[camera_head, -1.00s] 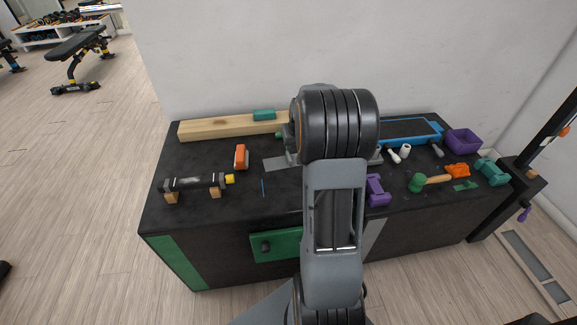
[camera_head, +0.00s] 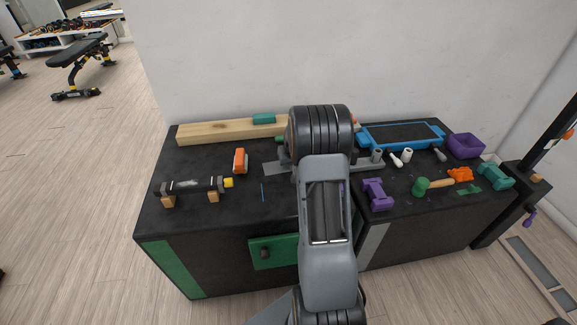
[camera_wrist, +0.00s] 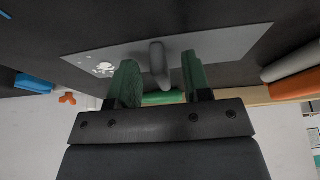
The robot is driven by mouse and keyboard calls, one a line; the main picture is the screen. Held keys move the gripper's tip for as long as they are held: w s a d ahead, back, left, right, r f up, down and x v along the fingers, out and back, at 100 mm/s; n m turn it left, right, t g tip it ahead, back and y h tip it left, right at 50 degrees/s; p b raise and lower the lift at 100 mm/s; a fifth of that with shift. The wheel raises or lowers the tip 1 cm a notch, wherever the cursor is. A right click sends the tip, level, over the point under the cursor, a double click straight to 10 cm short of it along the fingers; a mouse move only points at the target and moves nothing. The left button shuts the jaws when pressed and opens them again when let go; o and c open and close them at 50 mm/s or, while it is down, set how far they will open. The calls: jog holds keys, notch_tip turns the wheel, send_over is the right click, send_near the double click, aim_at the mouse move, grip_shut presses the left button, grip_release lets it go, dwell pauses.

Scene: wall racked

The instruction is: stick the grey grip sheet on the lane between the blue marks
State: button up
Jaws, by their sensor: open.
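A flat grey sheet (camera_head: 275,168) lies on the black bench top, its middle hidden behind my arm in the head view. I take it for the grip sheet. In the wrist view, the flat grey piece (camera_wrist: 225,43) has pale spots near its left end and a rounded grey upright part (camera_wrist: 158,64) at its middle. My gripper (camera_wrist: 161,78) is open, with one green finger on each side of that part in the picture. I cannot tell whether they touch it. One thin blue mark (camera_head: 263,192) shows on the bench; a second is not visible. My arm hides the gripper in the head view.
A wooden beam (camera_head: 220,131) lies along the wall. An orange block (camera_head: 240,160) and a dark bar on wooden blocks (camera_head: 190,186) are at left. A blue tray (camera_head: 437,132), purple dumbbell (camera_head: 377,194), green-headed mallet (camera_head: 421,186) and purple bin (camera_head: 465,146) crowd the right.

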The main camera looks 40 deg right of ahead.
jog(key=shift+f, duration=0.1)
jog(key=shift+c, duration=0.3)
grip_shut()
jog(key=shift+r, duration=0.5)
notch_tip(320, 180, up, 2)
jog(key=shift+r+p, duration=0.1)
jog(key=shift+p, duration=0.35)
jog(key=s+r+p, duration=0.2)
jog(key=s+r, duration=0.7)
jog(key=s, duration=0.5)
jog(key=shift+r, duration=0.4)
